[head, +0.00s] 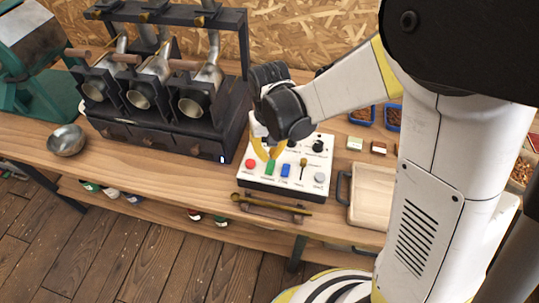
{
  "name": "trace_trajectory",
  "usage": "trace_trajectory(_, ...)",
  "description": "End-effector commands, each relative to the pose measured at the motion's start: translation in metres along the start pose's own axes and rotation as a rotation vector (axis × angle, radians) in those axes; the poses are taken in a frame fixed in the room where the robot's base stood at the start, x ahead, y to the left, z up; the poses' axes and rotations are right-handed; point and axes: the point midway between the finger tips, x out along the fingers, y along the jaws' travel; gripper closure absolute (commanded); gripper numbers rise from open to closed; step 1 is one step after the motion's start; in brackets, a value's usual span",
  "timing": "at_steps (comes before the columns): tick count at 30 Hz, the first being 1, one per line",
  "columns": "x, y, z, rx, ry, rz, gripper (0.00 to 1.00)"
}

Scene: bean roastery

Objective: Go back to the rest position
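My gripper (269,158) is over the white control box (262,184) on the wooden bench. Its yellow fingers point down and draw together at the tips, just above or at the green control (270,167); I cannot tell whether they touch it. No object shows between them. The red button (250,163) is left of the tips, the blue control (286,170) is to their right. A small lever (303,167) and a grey button (319,178) sit further right. My gripper and wrist hide the box's back left part.
A black sample roaster (165,105) with several metal drums stands left of the box. A metal bowl (67,140) sits further left, near a green machine (50,95). A wooden tray (371,196) and blue bins (362,115) are right. A thin rod (270,204) lies along the front edge.

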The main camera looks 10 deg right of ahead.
Motion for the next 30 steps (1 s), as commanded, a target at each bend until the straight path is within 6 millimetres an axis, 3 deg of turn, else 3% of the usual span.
trace_trajectory(8, -0.002, 0.001, 0.001, 0.002, 0.005, -0.001, 1.0)
trace_trajectory(14, -0.04, 0.022, 0.013, 0.029, 0.089, -0.008, 1.0)
trace_trajectory(21, -0.104, 0.064, 0.051, 0.086, 0.288, -0.007, 1.0)
trace_trajectory(30, -0.142, 0.102, 0.109, 0.147, 0.523, 0.029, 1.0)
